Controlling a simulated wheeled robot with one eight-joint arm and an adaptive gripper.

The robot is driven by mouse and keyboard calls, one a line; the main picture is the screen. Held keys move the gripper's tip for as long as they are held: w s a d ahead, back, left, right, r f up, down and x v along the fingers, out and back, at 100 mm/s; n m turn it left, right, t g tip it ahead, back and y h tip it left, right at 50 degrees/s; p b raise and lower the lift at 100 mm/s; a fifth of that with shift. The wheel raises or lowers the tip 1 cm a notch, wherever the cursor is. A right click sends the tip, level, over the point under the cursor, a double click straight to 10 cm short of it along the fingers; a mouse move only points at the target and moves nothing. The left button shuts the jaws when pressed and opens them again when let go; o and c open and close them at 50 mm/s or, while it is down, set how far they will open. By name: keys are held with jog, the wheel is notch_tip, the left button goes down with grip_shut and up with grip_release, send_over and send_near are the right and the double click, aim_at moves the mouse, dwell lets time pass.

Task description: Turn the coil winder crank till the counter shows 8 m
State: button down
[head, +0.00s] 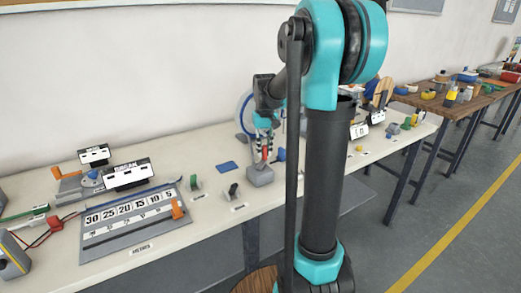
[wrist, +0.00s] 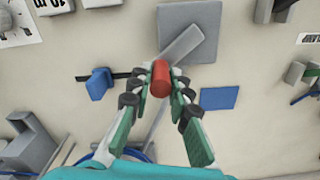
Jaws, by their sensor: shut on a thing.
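The crank's red handle (wrist: 161,78) is between the fingertips of my gripper (wrist: 160,85), which is shut on it. The grey crank arm (wrist: 183,45) runs up and right from the handle, over a square grey block (wrist: 177,17). In the head view my gripper (head: 264,143) reaches down to the red handle (head: 265,155), above the grey block (head: 260,176). A blue-rimmed reel (head: 243,110) stands behind my gripper, partly hidden. A white plate (head: 359,130) right of my column shows what looks like "10"; I cannot tell whether it is the counter.
A grey board with a number scale (head: 135,235) lies on the left of the white bench. My column hides part of the bench. A wooden table (head: 425,102) stands at the right.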

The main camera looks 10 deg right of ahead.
jog(key=shift+s+d+m, duration=0.45)
jog(key=shift+s+m, duration=0.3)
jog(key=shift+m, duration=1.1)
jog(key=shift+s+d+m, duration=0.4)
jog(key=shift+s+m, duration=0.3)
jog(key=shift+m, duration=1.2)
jog(key=shift+s+d+m, duration=0.45)
jog(key=shift+s+m, duration=0.3)
jog(key=shift+m, duration=1.1)
jog(key=c, duration=1.4)
grip_release()
jog(key=shift+r, duration=0.1)
notch_tip(320, 180, up, 12)
jog(key=shift+f, duration=0.1)
